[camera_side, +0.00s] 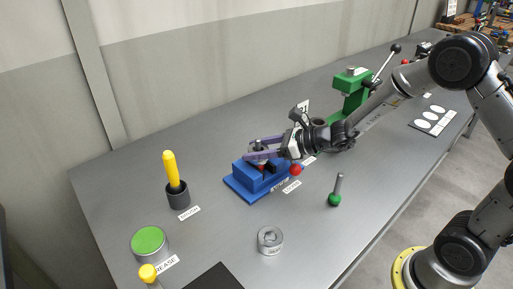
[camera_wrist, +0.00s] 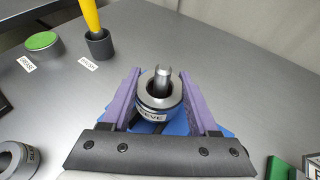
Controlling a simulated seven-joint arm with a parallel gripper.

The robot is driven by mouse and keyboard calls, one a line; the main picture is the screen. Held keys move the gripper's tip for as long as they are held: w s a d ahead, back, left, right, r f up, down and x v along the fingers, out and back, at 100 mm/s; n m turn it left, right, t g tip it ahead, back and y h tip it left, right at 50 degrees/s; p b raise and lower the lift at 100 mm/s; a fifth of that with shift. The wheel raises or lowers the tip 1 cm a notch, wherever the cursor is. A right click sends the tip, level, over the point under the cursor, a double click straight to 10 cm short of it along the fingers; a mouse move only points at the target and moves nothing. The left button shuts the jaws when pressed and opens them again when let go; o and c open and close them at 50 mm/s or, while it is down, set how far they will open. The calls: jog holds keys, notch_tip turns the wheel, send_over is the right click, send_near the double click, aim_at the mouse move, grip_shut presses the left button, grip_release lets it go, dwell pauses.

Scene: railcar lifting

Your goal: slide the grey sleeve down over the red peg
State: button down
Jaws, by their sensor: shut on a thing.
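My gripper (camera_side: 264,151) has purple fingers, which in the wrist view (camera_wrist: 160,98) close on both sides of a grey sleeve (camera_wrist: 149,101). The sleeve is a ring with letters ending in "EVE" on its near side. A peg (camera_wrist: 162,76) shows inside the sleeve's opening, and its tip overlaps the far rim, so the sleeve looks to be around it. The visible peg top is metallic grey, not red. The blue fixture (camera_side: 262,179) stands under the gripper, and its blue also shows below the sleeve in the wrist view. The sleeve's lower edge and the peg's foot are hidden.
A second grey ring (camera_side: 270,240) lies on the bench, front of the fixture. A dark cup with a yellow-handled brush (camera_side: 178,190) and a green-topped tin (camera_side: 149,243) stand left. A red ball (camera_side: 296,170) is beside the fixture. A green press (camera_side: 350,92) stands behind right.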

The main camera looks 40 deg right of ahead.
jog(key=shift+f, duration=0.35)
dwell(0.4)
jog(key=shift+c, duration=1.1)
grip_release()
jog(key=shift+o, duration=0.7)
jog(key=shift+f, duration=0.15)
